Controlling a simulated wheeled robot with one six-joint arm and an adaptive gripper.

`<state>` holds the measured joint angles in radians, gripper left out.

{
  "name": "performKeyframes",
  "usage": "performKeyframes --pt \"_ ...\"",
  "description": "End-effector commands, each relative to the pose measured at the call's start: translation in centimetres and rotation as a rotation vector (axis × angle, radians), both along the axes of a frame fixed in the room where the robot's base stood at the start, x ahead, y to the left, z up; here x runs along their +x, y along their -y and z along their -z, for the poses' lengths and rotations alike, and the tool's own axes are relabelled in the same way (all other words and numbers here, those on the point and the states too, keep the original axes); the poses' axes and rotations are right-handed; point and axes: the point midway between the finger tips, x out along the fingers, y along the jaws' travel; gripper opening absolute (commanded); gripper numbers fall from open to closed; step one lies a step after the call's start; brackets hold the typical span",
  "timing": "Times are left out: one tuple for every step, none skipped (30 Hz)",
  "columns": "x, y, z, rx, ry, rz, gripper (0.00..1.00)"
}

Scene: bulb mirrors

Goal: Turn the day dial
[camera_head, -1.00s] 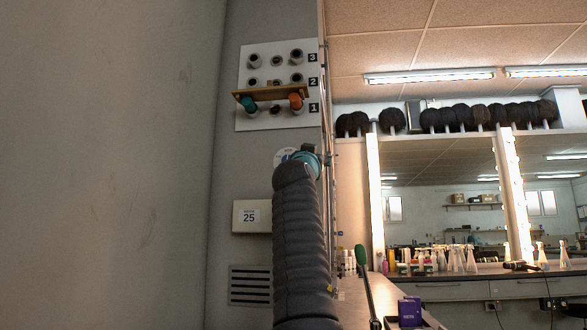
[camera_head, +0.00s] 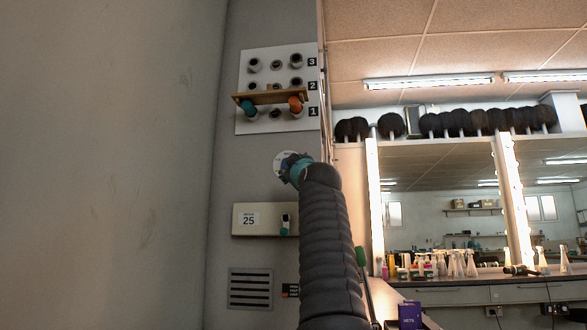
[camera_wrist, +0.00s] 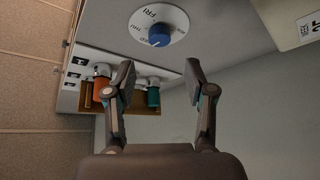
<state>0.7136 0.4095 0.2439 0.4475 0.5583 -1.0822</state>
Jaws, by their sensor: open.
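The day dial (camera_head: 281,158) is a white disc on the grey wall, partly hidden behind my gripper (camera_head: 294,166) in the head view. In the wrist view the dial (camera_wrist: 140,22) shows whole letters FRI, with other day letters near its rim, and a round blue knob (camera_wrist: 159,36) at its middle. My gripper (camera_wrist: 159,77) is open and empty. In the wrist view the knob lies beyond the fingertips, roughly centred between the two fingers, with a visible gap. Nothing is held.
Above the dial, a white board (camera_head: 245,65) carries pegs numbered 1 to 3 and a wooden shelf (camera_head: 270,97) with orange and teal pieces. Below are a pale box marked 25 (camera_head: 249,219) and a vent (camera_head: 250,288). Lit mirrors and a counter are at right.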

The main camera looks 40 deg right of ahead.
Motion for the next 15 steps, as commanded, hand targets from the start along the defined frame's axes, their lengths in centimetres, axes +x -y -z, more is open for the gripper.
performKeyframes --pt "0.0 0.0 0.0 -0.016 -0.008 0.007 0.54" --pt "0.1 0.0 -0.1 -0.023 -0.012 0.011 0.54" --pt "0.1 0.1 -0.1 -0.028 -0.015 0.014 0.54" --pt "0.2 0.1 -0.2 -0.03 -0.016 0.015 0.54" --pt "0.3 0.2 -0.3 -0.03 -0.016 0.015 0.54" --pt "0.5 0.3 -0.5 -0.03 -0.016 0.015 0.54" --pt "0.7 0.3 -0.6 -0.03 -0.016 0.015 0.54" --pt "0.9 0.4 -0.7 -0.029 -0.015 0.014 0.54" --pt "1.2 0.6 -0.9 -0.029 -0.016 0.014 0.54" --pt "1.4 0.7 -1.0 -0.029 -0.017 0.014 0.54" --pt "1.7 0.9 -1.2 -0.029 -0.017 0.014 0.54" --pt "2.0 1.0 -1.4 -0.029 -0.016 0.015 0.54" --pt "2.3 1.1 -1.5 -0.029 -0.015 0.014 0.54" --pt "2.5 1.3 -1.7 -0.029 -0.015 0.015 0.54" --pt "2.8 1.5 -1.8 -0.028 -0.015 0.014 0.54"
